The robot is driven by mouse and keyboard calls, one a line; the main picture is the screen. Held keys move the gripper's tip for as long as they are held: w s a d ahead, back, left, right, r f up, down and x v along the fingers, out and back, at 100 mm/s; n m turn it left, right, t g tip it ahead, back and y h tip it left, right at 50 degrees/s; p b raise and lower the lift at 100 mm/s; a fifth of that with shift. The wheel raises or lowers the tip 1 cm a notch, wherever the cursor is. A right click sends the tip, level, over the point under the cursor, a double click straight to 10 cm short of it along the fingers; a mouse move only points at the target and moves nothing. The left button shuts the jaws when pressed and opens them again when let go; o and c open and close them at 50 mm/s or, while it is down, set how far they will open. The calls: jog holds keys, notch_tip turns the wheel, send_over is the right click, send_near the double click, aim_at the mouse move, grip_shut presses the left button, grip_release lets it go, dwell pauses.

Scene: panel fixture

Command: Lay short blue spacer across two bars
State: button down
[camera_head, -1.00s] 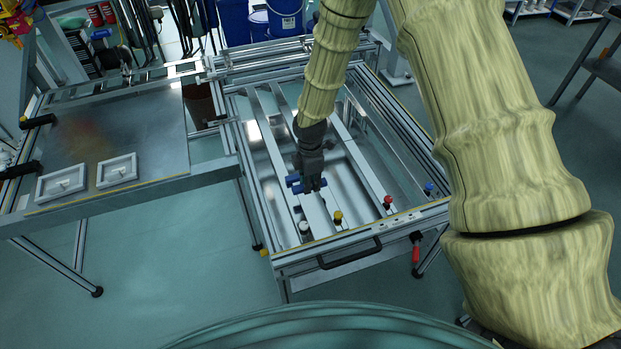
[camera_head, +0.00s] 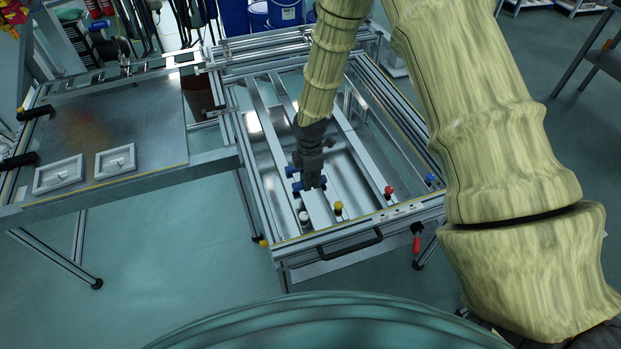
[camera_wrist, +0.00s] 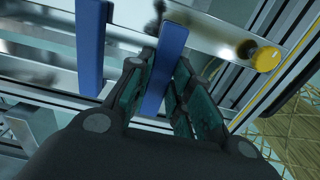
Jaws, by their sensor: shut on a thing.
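My gripper (camera_head: 313,186) is shut on a blue spacer (camera_wrist: 165,65), which lies between its fingers in the wrist view. The end of this spacer (camera_head: 298,186) shows left of the fingers in the head view. A second blue spacer (camera_wrist: 90,45) lies to its left in the wrist view, roughly alongside and apart; it also shows just behind the gripper in the head view (camera_head: 291,171). Long silver bars (camera_head: 316,208) run below the gripper. The second spacer crosses bars in the wrist view (camera_wrist: 50,72). I cannot tell whether the held spacer touches the bars.
White, yellow (camera_head: 338,207), red (camera_head: 389,190) and blue knobs stand near the frame's front edge. The yellow knob is close to my fingers in the wrist view (camera_wrist: 266,58). A side table (camera_head: 130,135) with two white trays stands left. A black handle (camera_head: 352,246) is in front.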

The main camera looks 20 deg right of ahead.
jog(key=shift+f, duration=0.55)
jog(key=c, duration=1.2)
grip_release()
jog(key=shift+r, duration=0.15)
